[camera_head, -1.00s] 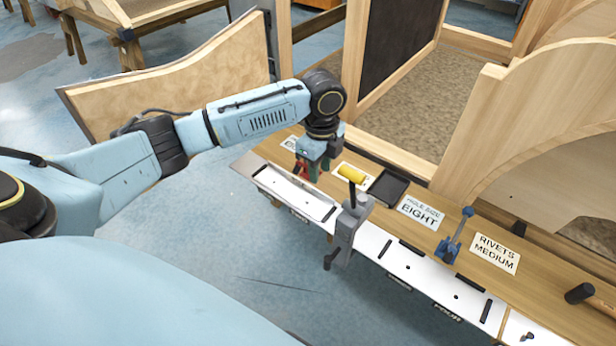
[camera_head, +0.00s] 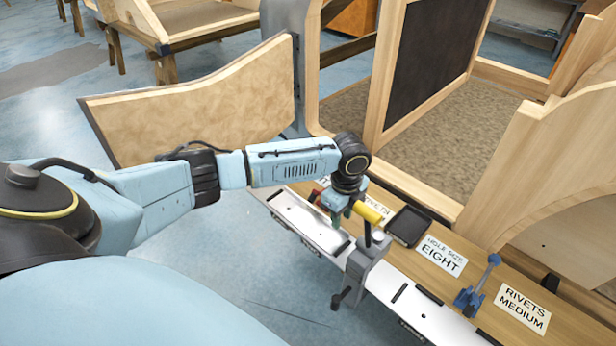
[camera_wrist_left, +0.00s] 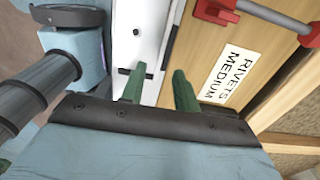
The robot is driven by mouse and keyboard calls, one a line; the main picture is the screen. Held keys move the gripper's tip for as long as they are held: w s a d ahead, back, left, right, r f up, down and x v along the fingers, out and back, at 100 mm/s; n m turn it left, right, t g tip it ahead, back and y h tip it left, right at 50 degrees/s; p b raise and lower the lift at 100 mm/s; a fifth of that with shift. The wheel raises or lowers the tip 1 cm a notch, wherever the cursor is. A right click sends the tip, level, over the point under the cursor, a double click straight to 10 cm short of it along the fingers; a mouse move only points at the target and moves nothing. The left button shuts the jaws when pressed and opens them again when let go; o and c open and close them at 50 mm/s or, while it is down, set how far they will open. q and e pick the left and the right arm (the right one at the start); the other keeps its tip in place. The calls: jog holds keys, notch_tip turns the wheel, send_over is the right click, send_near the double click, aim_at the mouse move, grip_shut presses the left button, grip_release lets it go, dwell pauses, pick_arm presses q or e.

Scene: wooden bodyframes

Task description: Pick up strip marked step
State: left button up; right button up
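No strip with a readable "step" marking shows in either view. White strips (camera_head: 303,222) with black slots and dots run along the front of the wooden bench; small dark labels on their front edge are too small to read. My left gripper (camera_head: 332,213) is above the left part of the bench, just left of the grey vise (camera_head: 366,268). In the left wrist view its two green fingers (camera_wrist_left: 158,88) stand apart with nothing between them, over the edge where white strip (camera_wrist_left: 148,38) meets wood. My right gripper is not in view.
A yellow cylinder (camera_head: 367,213), a black tray (camera_head: 408,226), a HOLE SIZE EIGHT card (camera_head: 441,256), a blue tool (camera_head: 477,287) and a RIVETS MEDIUM card (camera_head: 522,308) are on the bench. A red-handled tool (camera_wrist_left: 262,15) is beside the fingers. Wooden frames stand behind.

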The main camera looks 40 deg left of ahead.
pick_arm(q)
notch_tip(320, 180, down, 4)
jog(key=shift+r, duration=0.25)
jog(key=shift+a, duration=0.1)
grip_shut()
jog(key=shift+r, duration=0.1)
